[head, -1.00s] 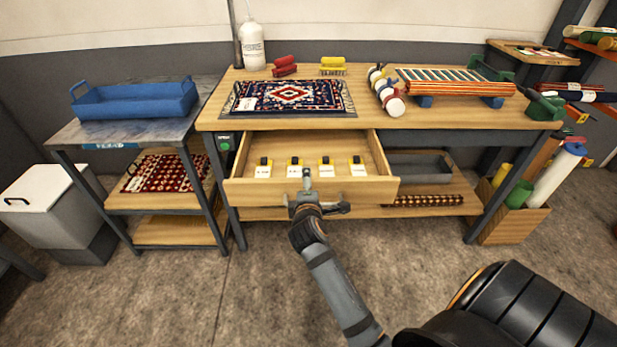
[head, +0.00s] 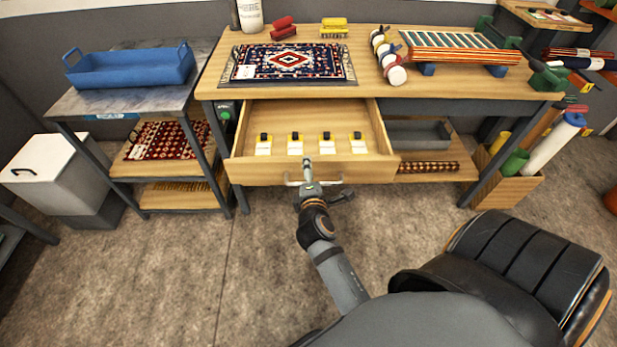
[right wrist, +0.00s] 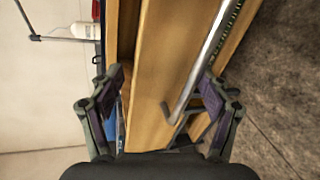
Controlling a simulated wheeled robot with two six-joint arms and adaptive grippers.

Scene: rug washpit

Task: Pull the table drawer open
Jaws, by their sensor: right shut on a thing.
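The wooden table drawer (head: 245,170) stands well out from under the worktable (head: 430,92), with its inside showing in the head view. A metal bar handle (head: 293,183) runs across its front. My right gripper (head: 310,188) is at the middle of the drawer front, shut on the handle. In the right wrist view the handle (right wrist: 200,65) and the drawer front (right wrist: 160,75) lie between the fingers of the right gripper (right wrist: 163,92). The exact finger contact is hard to see. My left gripper is not in view.
Several yellow-and-white items with black tops (head: 294,145) lie in the drawer. A patterned rug (head: 270,62) lies on the tabletop. A side table with a blue tray (head: 130,72) stands left; a box of rolls (head: 505,175) stands right. The floor (head: 240,270) before the drawer is clear.

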